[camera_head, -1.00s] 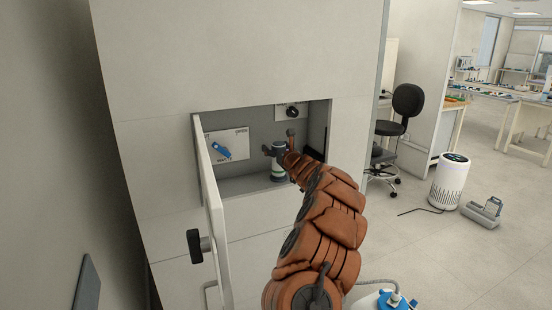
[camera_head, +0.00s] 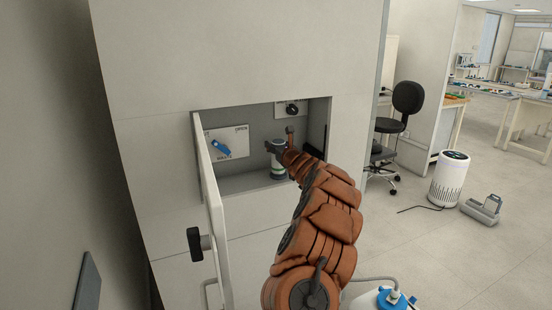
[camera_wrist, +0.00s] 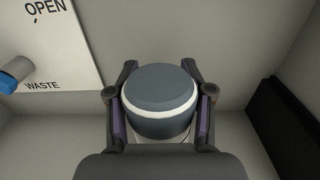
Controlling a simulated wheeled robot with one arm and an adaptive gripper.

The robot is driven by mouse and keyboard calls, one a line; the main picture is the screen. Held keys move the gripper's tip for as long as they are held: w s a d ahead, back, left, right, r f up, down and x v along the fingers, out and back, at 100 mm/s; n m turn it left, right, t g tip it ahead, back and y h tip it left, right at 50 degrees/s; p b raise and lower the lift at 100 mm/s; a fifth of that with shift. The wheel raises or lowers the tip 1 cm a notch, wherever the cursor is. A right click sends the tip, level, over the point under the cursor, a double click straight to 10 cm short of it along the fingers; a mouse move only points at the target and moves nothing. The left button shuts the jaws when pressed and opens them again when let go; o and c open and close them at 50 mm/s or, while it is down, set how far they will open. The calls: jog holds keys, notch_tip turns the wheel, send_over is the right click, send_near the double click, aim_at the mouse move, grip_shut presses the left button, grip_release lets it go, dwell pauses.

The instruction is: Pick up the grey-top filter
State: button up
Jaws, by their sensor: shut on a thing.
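The grey-top filter (camera_wrist: 160,97) is a round canister with a dark grey top and a white band. In the wrist view it sits between the two fingers of my gripper (camera_wrist: 160,112), which is shut on its sides. In the head view the filter (camera_head: 277,168) stands upright inside the cabinet recess, its white lower body showing. My gripper (camera_head: 277,146) is at its top. I cannot tell whether its base touches the recess floor.
The recess (camera_head: 240,184) holds an OPEN/WASTE panel with a blue lever (camera_head: 221,147) at left and a black knob (camera_head: 292,109) at upper right. The open cabinet door (camera_head: 213,210) stands left of my arm. A dark block (camera_wrist: 285,125) lies right of the gripper.

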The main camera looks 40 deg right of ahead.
grip_shut()
